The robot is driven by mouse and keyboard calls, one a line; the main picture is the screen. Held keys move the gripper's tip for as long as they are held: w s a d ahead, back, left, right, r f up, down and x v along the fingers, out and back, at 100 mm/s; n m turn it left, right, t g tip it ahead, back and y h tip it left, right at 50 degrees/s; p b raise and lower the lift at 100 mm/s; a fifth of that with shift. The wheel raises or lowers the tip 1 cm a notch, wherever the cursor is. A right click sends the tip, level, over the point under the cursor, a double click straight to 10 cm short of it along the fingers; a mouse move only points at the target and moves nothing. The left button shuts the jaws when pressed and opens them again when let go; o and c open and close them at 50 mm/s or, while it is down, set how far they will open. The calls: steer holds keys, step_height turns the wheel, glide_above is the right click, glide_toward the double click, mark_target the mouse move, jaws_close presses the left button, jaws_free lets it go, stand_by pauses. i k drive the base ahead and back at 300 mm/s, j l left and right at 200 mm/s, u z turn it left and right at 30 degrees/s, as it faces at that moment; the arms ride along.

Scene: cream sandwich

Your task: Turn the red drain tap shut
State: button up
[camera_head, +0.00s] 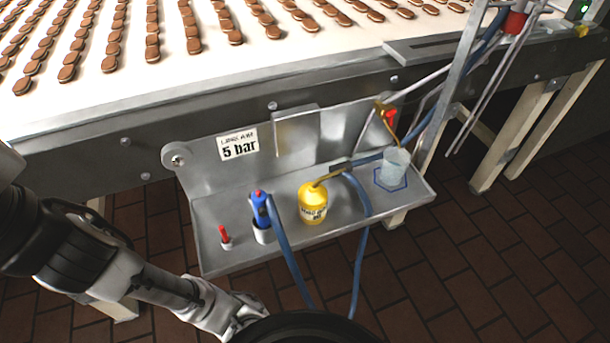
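The red drain tap (391,114) is a small red handle on a brass fitting (383,105), on the pipework at the right end of the steel shelf. A thin amber line, perhaps liquid, runs from the fitting down toward a translucent cup (394,165). The cup stands upright on a blue outline on the shelf. The handle is too small to tell its exact angle. My arm comes in from the left and runs down to the bottom edge, well away from the tap. My gripper's fingers do not show.
The steel shelf (285,245) holds a yellow oil can (313,204), a blue tool (260,210) in a cup and a small red-topped item (224,236). Blue hoses (362,235) hang over its front. Above is the conveyor (215,75) with cookies. Slanted pipes (460,75) stand right of the tap.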

mark_target(390, 116)
steer(key=l+z, duration=0.2)
steer(key=l, duration=0.45)
steer(key=l+z, duration=0.25)
steer(key=l, duration=0.4)
steer(key=i, duration=0.05)
